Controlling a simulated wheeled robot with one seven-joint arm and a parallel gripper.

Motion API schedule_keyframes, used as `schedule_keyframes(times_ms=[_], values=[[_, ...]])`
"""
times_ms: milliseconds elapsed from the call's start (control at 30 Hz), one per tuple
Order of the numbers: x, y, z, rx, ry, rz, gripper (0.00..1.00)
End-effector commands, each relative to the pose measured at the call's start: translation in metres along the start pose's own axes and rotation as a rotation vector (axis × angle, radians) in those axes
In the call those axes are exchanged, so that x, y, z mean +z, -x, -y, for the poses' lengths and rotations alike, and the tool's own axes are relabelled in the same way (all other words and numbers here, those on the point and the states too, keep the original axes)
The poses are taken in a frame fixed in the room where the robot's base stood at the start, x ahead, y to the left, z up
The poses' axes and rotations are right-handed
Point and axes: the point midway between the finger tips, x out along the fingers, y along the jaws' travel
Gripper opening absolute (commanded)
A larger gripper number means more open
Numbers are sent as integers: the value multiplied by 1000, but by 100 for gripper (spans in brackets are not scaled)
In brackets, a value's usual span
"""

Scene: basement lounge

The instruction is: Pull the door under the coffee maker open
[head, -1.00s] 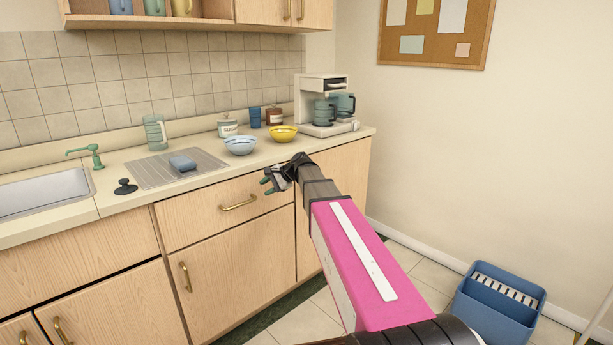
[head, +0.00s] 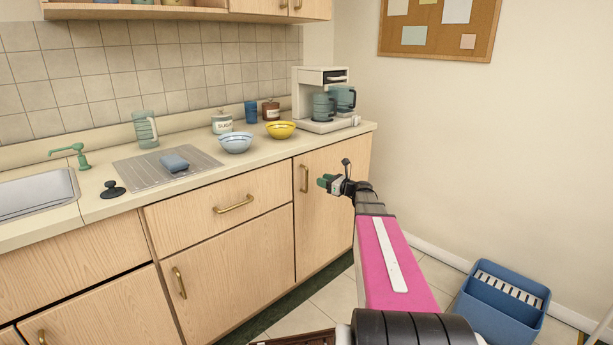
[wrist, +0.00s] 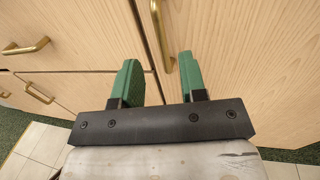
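The coffee maker (head: 322,100) stands at the right end of the counter. Below it is a light wood door (head: 335,195) with a vertical brass handle (head: 305,178) near its left edge. My gripper (head: 323,183) is in front of this door, just right of the handle in the head view. In the wrist view my gripper (wrist: 158,80) has its two green fingers apart with nothing between them. The handle (wrist: 162,38) shows beyond the fingertips, nearer the right finger. The door is shut.
A drawer with a brass handle (head: 234,204) and a lower door (head: 230,262) are to the left. A blue bin (head: 500,305) stands on the floor at right. Bowls and jars stand on the counter (head: 215,165) above.

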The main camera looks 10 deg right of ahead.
Motion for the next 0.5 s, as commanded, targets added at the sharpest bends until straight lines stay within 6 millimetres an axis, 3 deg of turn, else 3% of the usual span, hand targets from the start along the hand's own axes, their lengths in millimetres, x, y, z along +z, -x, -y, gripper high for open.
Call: schedule_keyframes(times_ms=[300, 500], values=[[0, -59, 1, 3, 4, -1, 39], [0, -83, 1, 2, 4, -2, 39]])
